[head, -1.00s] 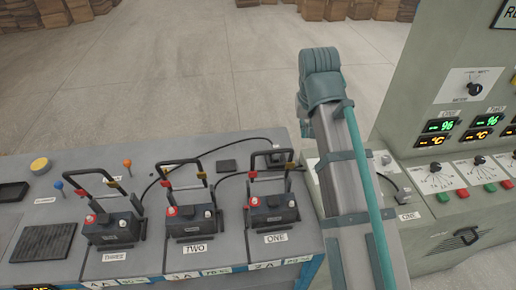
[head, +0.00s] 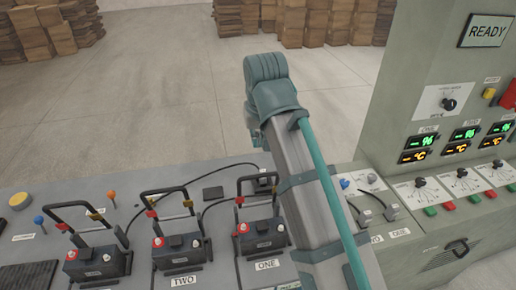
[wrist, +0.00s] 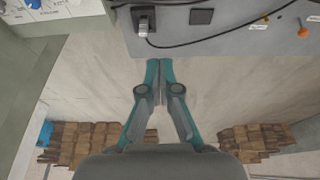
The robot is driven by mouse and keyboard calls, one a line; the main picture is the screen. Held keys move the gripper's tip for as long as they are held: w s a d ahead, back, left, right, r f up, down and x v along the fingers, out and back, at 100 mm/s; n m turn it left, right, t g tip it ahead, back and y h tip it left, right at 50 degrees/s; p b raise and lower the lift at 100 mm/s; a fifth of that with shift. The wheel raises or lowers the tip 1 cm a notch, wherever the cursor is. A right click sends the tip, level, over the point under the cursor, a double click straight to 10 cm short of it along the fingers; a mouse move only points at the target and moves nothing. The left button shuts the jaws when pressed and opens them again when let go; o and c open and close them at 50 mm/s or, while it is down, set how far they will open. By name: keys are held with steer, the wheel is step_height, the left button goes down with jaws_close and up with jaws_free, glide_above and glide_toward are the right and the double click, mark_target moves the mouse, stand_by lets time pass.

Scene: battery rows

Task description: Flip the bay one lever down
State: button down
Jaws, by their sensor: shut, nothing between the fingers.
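The bay labelled ONE holds a dark battery (head: 262,236) on the grey bench in the head view. A black U-shaped lever (head: 238,189) with a red clip stands raised above it; its right side is close to my arm's outline. Bays TWO and THREE have similar raised levers. My gripper (wrist: 154,66) shows in the wrist view with its teal fingers together and empty. Its tips are over bare floor, just off the bench edge. The head view hides the gripper behind my arm. The bay one lever is not clearly visible in the wrist view.
A grey control cabinet (head: 440,120) with displays, knobs and a READY sign (head: 488,31) stands on the right. A black cable plug (wrist: 143,18) and black square (wrist: 202,16) lie at the bench edge. Cardboard stacks (head: 330,22) stand far back; the floor between is clear.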

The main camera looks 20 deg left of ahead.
step_height(320, 180, down, 9)
steer(key=s+p, duration=0.1)
steer(key=p, duration=0.2)
steer(key=shift+d+r+p, duration=0.2)
steer(key=shift+d+p, duration=0.15)
steer(key=shift+s, duration=0.1)
stand_by(0.3)
